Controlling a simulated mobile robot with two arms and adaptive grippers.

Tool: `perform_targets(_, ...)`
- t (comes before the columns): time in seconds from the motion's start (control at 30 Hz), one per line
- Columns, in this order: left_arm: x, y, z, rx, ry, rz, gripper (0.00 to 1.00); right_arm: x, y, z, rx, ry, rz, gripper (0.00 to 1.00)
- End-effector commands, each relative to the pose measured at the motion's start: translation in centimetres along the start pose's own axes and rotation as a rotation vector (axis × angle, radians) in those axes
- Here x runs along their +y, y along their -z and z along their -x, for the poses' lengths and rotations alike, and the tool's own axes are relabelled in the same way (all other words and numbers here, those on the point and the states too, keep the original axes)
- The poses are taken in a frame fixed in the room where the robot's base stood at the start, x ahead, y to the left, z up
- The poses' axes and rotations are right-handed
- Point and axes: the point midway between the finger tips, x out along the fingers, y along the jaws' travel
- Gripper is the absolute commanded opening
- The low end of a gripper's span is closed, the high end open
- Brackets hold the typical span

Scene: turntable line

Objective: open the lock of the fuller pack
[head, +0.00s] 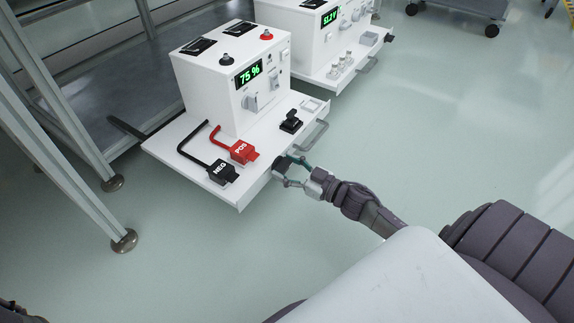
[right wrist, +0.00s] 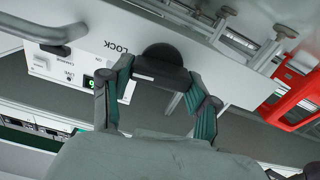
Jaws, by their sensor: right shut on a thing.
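A white battery pack (head: 228,85) with a green display reading 75 % stands on a white sliding tray (head: 190,157) in the head view. A black lock knob (right wrist: 163,58) sits on the tray's front face, beside the word LOCK (right wrist: 116,47) in the right wrist view. My right gripper (head: 280,169) is at that front face, its fingers on both sides of the knob, shut on it; it also shows in the right wrist view (right wrist: 160,77). The knob's turn angle is hard to tell. A second white pack (head: 300,27) stands behind, its display reading about 51.2 V.
The tray carries a black NEG connector (head: 221,172), a red POS connector (head: 243,151) and a black switch (head: 291,122). A grey handle (head: 316,135) juts from its front, right of the knob. Metal frame posts (head: 70,155) stand left. The floor in front is clear.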

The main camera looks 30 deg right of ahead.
Motion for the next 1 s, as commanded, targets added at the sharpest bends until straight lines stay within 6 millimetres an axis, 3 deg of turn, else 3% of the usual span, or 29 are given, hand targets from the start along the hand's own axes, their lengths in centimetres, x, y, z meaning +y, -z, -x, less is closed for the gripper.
perform_targets(0.4,-0.6,-1.1,-3.0,-0.001,0.0,0.0,0.43,-0.1,0.2,0.0,-0.002,-0.001,0.351,0.26)
perform_targets(1.0,-1.0,-1.7,-4.8,-0.001,0.0,0.0,0.43,-0.3,-0.1,0.0,-0.002,0.0,0.923,0.26)
